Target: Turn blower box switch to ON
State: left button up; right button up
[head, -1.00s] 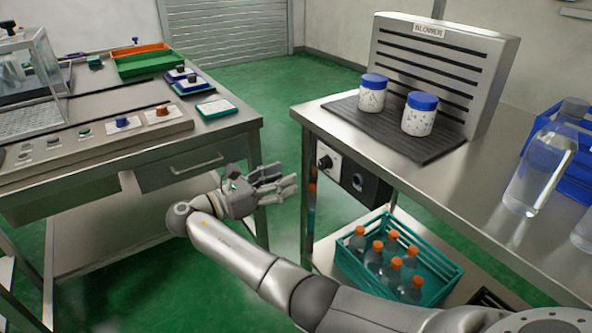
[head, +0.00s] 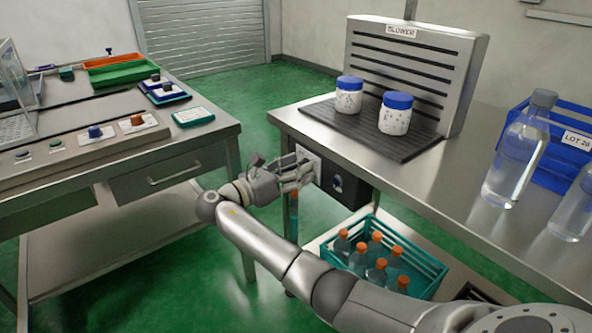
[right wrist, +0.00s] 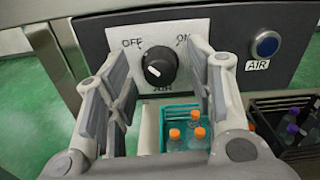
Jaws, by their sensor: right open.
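The blower box (head: 344,184) is mounted under the front edge of the right table. Its black switch knob (right wrist: 158,66) sits on a white plate (right wrist: 194,26) between the OFF label at left and the ON label at right. A short pale mark shows on the knob's left part; I cannot tell exactly which label it points to. My right gripper (head: 300,172) is in front of the plate and hides the knob in the head view. In the right wrist view the gripper (right wrist: 157,82) is open, with one finger on each side of the knob, apart from it. My left gripper is not in view.
A blue AIR button (right wrist: 266,44) is right of the switch. The blower unit (head: 420,70) and two blue-lidded jars (head: 348,102) stand on the table above. A teal crate (head: 420,262) of orange-capped bottles is below. Another bench (head: 150,150) stands left across a gap.

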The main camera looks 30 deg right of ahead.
jog(key=c, duration=1)
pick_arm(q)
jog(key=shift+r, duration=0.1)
pick_arm(e)
jog(key=shift+c, duration=0.2)
pick_arm(q)
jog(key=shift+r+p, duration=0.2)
jog(key=shift+p, duration=0.1)
pick_arm(e)
jog(key=shift+m, duration=0.3)
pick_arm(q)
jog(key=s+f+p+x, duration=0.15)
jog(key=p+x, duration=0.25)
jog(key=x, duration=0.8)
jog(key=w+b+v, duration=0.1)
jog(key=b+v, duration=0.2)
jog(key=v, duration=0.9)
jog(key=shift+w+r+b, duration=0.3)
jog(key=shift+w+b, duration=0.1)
pick_arm(e)
jog(key=shift+f+m, duration=0.15)
jog(key=shift+m, duration=8.65)
jog(key=shift+s, duration=0.1)
